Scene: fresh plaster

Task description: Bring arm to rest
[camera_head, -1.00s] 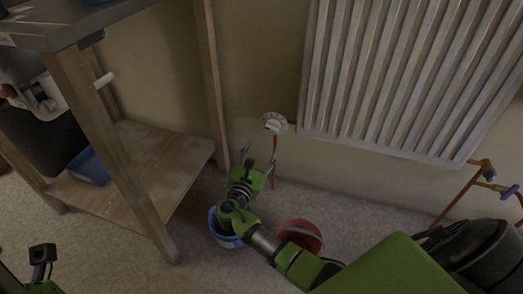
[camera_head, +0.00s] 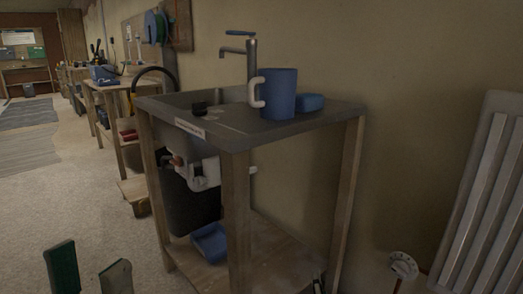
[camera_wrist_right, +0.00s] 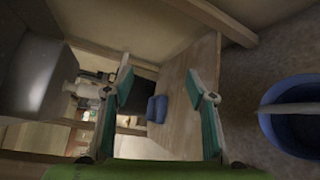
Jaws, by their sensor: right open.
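My left gripper (camera_head: 90,275) shows at the bottom left of the head view. Its two green-padded fingers stand apart with nothing between them. My right gripper (camera_wrist_right: 163,112) shows in the right wrist view. Its two teal-padded fingers are wide apart and the space between them is empty. Beyond them is the wooden lower shelf (camera_wrist_right: 180,75) of the sink bench, with a blue container (camera_wrist_right: 157,108) on it. Most of my right arm is out of the head view.
The sink bench (camera_head: 290,125) stands against the wall, with a blue mug (camera_head: 279,95) and a blue sponge-like block (camera_head: 311,102) on top. The radiator (camera_head: 490,200) and its round valve (camera_head: 404,265) are at right. A blue bucket (camera_wrist_right: 290,145) is close to my right gripper. Floor (camera_head: 60,200) at left is clear.

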